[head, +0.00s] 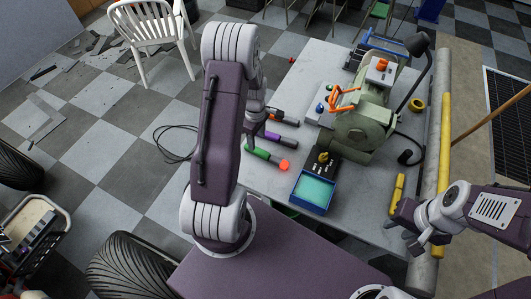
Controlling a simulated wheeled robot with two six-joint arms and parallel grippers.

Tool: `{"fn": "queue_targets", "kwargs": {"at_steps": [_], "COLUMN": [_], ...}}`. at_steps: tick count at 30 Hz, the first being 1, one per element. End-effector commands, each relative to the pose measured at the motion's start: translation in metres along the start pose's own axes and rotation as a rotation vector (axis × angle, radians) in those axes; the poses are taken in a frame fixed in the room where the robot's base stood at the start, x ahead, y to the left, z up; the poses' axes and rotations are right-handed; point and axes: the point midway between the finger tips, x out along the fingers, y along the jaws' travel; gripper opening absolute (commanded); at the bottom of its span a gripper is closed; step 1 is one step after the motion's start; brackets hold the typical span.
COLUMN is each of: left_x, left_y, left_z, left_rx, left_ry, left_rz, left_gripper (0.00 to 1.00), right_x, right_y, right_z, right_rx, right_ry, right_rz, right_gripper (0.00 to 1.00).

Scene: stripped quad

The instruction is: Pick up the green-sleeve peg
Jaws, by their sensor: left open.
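The green-sleeve peg (262,155) lies on the grey table near its left edge, with its orange end (284,165) pointing right. My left gripper (250,145) is open and reaches down at the left end of this peg. My own arm hides part of that area, and I cannot tell whether the fingers touch the peg. A purple-sleeve peg (280,141) and an orange-and-black peg (284,116) lie farther back. My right gripper (408,237) hangs near the table's right edge; its jaw opening is too small to judge.
On the table (305,72), a blue tray with a teal inside (313,190) stands right of the pegs. A green machine (365,120) stands behind it. A yellow marker-like object (397,190) lies near my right gripper. Long pipes (443,130) run along the right edge.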

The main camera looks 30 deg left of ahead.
Motion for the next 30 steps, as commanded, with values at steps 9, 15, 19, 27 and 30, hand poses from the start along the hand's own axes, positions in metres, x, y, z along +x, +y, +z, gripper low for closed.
{"fn": "queue_targets", "kwargs": {"at_steps": [9, 15, 19, 27, 30], "left_x": [0.025, 0.060, 0.066, 0.066, 0.066], "left_y": [-0.001, -0.001, 0.000, 0.000, 0.000], "left_z": [-0.001, -0.002, -0.002, -0.002, -0.002], "left_rx": [0.000, 0.001, 0.001, 0.001, 0.001], "left_ry": [-0.001, 0.000, 0.001, 0.001, 0.001], "left_rz": [-0.002, -0.001, 0.002, 0.002, 0.002], "left_gripper": [0.53, 0.53, 0.53, 0.19, 0.00], "right_x": [-0.006, -0.012, -0.012, -0.012, -0.012], "right_y": [0.000, 0.000, 0.000, 0.000, 0.000], "right_z": [-0.001, -0.001, -0.001, -0.001, -0.001], "right_rx": [0.000, 0.000, 0.000, 0.000, 0.000], "right_ry": [0.000, 0.000, 0.000, 0.000, 0.000], "right_rz": [0.000, 0.000, 0.000, 0.000, 0.000], "right_gripper": [0.36, 0.36, 0.36, 0.36, 0.36]}}
